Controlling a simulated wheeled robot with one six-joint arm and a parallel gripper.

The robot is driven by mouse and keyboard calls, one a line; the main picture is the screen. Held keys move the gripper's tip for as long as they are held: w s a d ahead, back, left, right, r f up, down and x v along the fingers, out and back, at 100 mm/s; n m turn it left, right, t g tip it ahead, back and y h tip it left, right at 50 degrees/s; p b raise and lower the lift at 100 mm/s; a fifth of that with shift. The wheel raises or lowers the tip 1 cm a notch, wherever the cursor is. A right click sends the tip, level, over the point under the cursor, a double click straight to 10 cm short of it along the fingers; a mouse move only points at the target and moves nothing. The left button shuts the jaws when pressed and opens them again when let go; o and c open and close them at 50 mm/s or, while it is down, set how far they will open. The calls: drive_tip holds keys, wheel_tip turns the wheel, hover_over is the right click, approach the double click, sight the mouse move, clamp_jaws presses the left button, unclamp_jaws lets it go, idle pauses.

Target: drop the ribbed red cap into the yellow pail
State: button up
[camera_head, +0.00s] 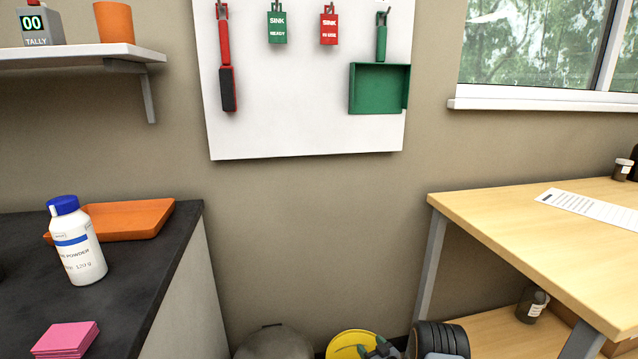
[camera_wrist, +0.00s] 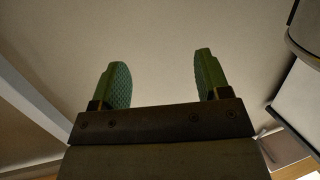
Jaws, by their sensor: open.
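The ribbed red cap is not seen in either view. A round yellow thing (camera_head: 347,343), which looks like the yellow pail, is on the floor at the bottom edge of the head view. It is cut off by the frame and partly covered by my gripper (camera_head: 378,346). In the wrist view my gripper (camera_wrist: 160,72) is open, its two green textured fingers wide apart with nothing between them. I cannot tell the height of my gripper above the yellow thing.
A dark counter (camera_head: 130,275) at left holds a blue-lidded powder bottle (camera_head: 80,245), an orange tray (camera_head: 135,220) and pink notes (camera_head: 66,339). A wooden table (camera_head: 540,235) stands at right. A grey rounded thing (camera_head: 274,343) is beside the yellow one. A pegboard (camera_head: 300,125) hangs behind.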

drive_tip(key=p+v, duration=0.3)
drive_tip(key=v, duration=1)
drive_tip(key=shift+s+d, duration=0.2)
drive_tip(key=shift+s, duration=0.15)
drive_tip(key=shift+r, duration=0.15)
